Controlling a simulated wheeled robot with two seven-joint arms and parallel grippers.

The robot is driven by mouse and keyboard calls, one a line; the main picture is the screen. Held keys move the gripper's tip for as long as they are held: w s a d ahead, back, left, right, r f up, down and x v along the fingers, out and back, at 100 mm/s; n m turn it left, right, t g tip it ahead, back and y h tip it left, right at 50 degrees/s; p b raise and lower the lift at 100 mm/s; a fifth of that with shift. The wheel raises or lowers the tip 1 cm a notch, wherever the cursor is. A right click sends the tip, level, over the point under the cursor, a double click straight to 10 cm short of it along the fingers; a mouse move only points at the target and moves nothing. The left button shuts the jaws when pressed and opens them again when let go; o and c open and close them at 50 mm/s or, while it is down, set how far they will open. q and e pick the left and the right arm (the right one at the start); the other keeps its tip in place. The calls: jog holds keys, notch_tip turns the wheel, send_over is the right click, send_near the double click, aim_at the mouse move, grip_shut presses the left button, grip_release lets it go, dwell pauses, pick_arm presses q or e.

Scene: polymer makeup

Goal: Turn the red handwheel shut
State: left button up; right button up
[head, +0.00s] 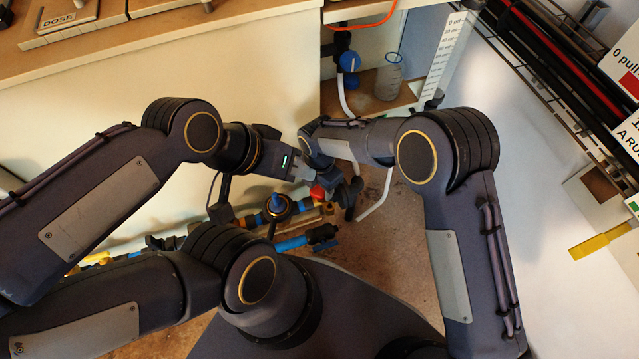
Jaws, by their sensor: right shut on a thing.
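The red handwheel (318,192) shows only as a small red patch low in the middle of the head view, among pipes and valves. The rest of it is hidden by my grippers. My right gripper (335,183) reaches down at the handwheel's right side and is shut on it, though its fingertips are hard to make out. My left gripper (298,169) is just above and left of the handwheel, its grey fingers pointing right. Whether its fingers are apart cannot be seen.
A blue-capped valve (277,204) and a blue-handled pipe valve (318,235) sit close by at the lower left. A clear bottle (388,82) stands on a shelf behind. A counter (170,38) runs along the back left. A wire rack (560,85) is at the right.

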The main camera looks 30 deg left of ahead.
jog(key=m, duration=2.1)
jog(key=shift+m, duration=0.4)
jog(key=m, duration=0.5)
jog(key=shift+m, duration=0.4)
jog(key=o, duration=1)
jog(key=shift+c, duration=0.2)
